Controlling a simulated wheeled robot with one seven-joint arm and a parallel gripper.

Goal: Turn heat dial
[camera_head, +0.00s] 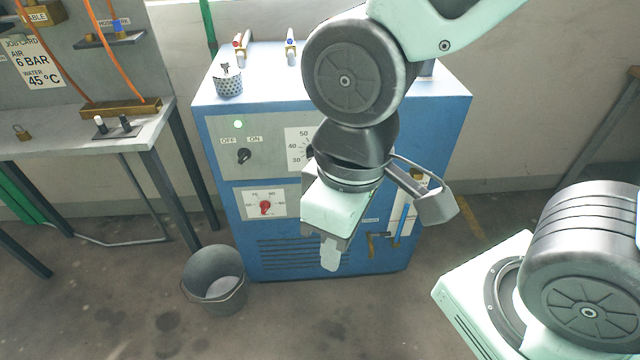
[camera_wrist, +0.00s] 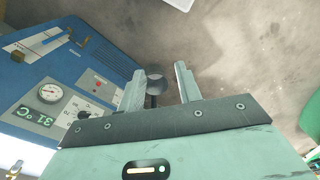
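The blue machine (camera_head: 222,130) has a white dial plate (camera_head: 297,143) marked 30, 40 and 50, with its black knob mostly hidden behind my arm. In the wrist view a black knob (camera_wrist: 82,114) shows near a green display (camera_wrist: 35,116) reading 31 °C. In the head view my gripper (camera_head: 331,252) hangs in front of the machine's lower right, apart from the dials.
A black OFF/ON switch (camera_head: 244,156) sits below a lit green lamp (camera_head: 238,124). A grey bucket (camera_head: 214,300) stands on the floor. A job card (camera_head: 30,62) reads air 6 bar, water 45 °C. A brass valve (camera_head: 373,245) is low on the right.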

